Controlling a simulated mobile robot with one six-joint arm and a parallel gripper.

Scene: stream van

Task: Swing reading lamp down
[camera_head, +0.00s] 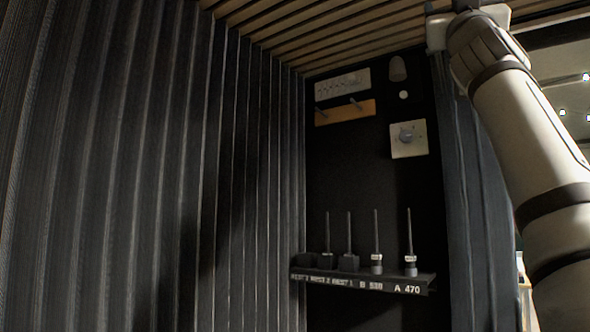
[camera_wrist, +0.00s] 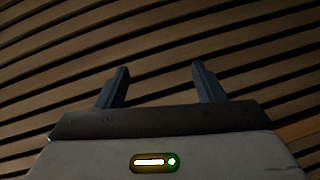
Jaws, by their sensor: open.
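My gripper (camera_wrist: 160,82) is open and empty in the wrist view, its two fingers apart in front of a slatted wooden ceiling (camera_wrist: 60,60). In the head view my arm rises along the right side, and its upper end is near the ceiling at the top right; the fingers cannot be made out there. I cannot pick out a reading lamp with certainty. A small grey rounded fixture (camera_head: 397,69) is on the dark back wall, left of my arm; I cannot tell whether it is a lamp.
A shelf (camera_head: 365,283) holds several upright rods in bases. Above it are a dial panel (camera_head: 408,138), an orange board with pegs (camera_head: 345,112) and a white chart (camera_head: 342,85). Dark ribbed curtains or panels (camera_head: 130,170) fill the left. The ceiling (camera_head: 300,30) is close overhead.

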